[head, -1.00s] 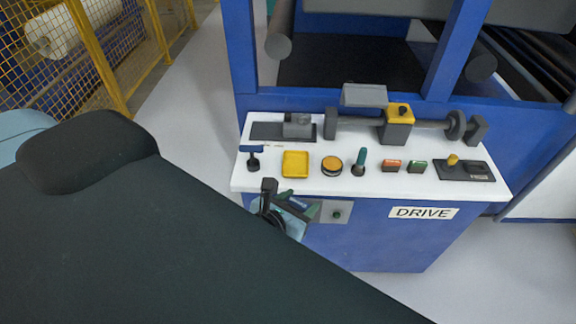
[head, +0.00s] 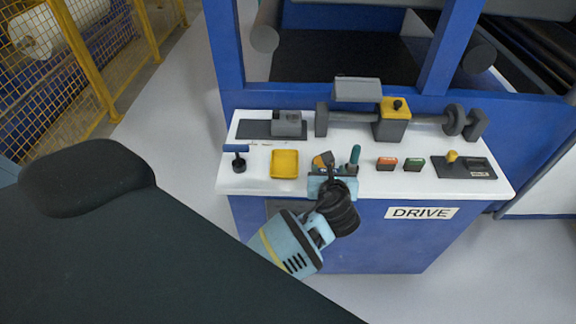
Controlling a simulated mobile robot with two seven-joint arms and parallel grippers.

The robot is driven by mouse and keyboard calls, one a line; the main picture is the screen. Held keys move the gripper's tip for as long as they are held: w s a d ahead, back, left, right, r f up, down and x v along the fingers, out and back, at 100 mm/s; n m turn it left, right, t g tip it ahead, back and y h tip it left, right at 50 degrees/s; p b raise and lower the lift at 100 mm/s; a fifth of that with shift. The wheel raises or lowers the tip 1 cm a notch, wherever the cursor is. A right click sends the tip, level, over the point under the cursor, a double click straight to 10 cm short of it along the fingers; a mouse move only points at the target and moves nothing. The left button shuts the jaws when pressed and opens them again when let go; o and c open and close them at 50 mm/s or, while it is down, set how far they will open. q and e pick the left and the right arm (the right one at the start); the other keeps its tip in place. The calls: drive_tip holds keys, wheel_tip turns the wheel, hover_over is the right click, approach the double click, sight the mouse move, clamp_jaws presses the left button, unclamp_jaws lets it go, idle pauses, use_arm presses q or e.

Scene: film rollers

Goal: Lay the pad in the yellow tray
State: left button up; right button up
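The yellow tray (head: 285,164) lies on the white console top, left of centre, and looks empty. Just right of it is the round orange-yellow pad (head: 319,161), mostly hidden behind my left gripper (head: 327,164). The gripper reaches over the front of the console at the pad's place. Its fingers overlap the pad in the picture, and I cannot tell whether they are open or shut, or touch it. My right gripper is not in view.
A green-handled tool (head: 354,156) stands close right of the gripper. Red (head: 387,163) and green (head: 414,164) buttons lie further right. A grey roller fixture (head: 393,120) runs behind.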

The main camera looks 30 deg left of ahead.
use_arm(q)
drive_tip(key=shift+w+d, duration=0.4)
drive_tip(key=shift+w, duration=0.15)
drive_tip(key=a, duration=0.5)
drive_tip(key=a+f, duration=0.1)
drive_tip(key=a, duration=0.4)
drive_tip(key=w+a, duration=0.1)
drive_tip(key=a, duration=0.4)
drive_tip(key=shift+w+a+f+p, duration=0.1)
drive_tip(key=shift+a+f+p, duration=0.15)
drive_tip(key=shift+p, duration=0.1)
drive_tip(key=f, duration=0.1)
drive_tip(key=f+b, duration=0.1)
drive_tip(key=f, duration=0.1)
drive_tip(key=shift+a+f, duration=0.2)
drive_tip(key=shift+f, duration=0.1)
drive_tip(key=shift+r, duration=0.1)
drive_tip(key=shift+f, duration=0.2)
drive_tip(key=o, duration=1.1)
drive_tip(key=shift+r, duration=0.15)
